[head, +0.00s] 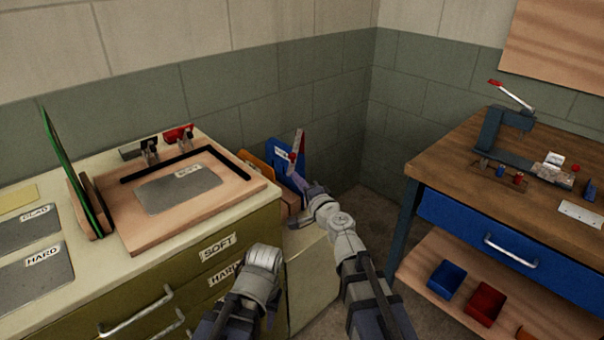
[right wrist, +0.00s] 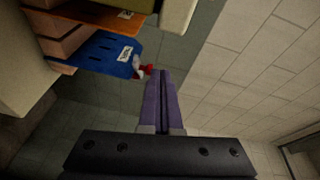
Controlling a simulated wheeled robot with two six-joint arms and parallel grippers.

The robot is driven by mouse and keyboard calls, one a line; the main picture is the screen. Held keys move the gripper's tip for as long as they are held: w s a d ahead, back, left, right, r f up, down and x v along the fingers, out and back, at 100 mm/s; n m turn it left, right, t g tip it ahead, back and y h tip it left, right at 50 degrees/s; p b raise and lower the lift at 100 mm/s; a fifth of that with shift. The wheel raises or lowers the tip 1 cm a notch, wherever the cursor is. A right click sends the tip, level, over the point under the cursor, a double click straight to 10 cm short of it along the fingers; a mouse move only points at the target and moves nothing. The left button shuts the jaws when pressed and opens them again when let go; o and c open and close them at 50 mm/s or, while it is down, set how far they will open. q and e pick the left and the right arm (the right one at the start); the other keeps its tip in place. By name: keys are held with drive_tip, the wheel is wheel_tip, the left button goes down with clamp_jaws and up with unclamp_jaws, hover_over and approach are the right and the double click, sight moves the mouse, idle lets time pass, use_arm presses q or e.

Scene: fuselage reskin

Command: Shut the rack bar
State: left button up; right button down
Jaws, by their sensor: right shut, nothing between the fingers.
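The rack (head: 287,203) stands low beside the olive cabinet and holds an orange panel (head: 256,164) and a blue panel (head: 283,161) on edge. A thin grey bar with red on it (head: 298,146) stands up at the blue panel, tilted a little. In the right wrist view a red end (right wrist: 147,71) shows at the edge of the blue panel (right wrist: 100,52). My right gripper (head: 302,187) is shut and empty. Its purple fingertips (right wrist: 160,74) are close to the red end; I cannot tell if they touch. My left gripper (head: 262,258) is lower, its fingers hidden.
The olive cabinet (head: 190,262) at left carries a wooden board (head: 222,190) with a grey sheet, clamps and a green panel. A workbench (head: 470,145) with a blue drawer and bins stands at right. Floor shows between them, with walls behind.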

drive_tip(key=w+d+g+y+p, duration=0.1)
drive_tip(key=w+d+p, duration=0.1)
drive_tip(key=w, duration=0.1)
drive_tip(key=n+g+y+p, duration=0.3)
drive_tip(key=n+g+y, duration=0.1)
drive_tip(key=g+y, duration=0.15)
approach(295, 156)
drive_tip(key=b+x, duration=0.3)
drive_tip(key=x, duration=0.4)
idle(0.5)
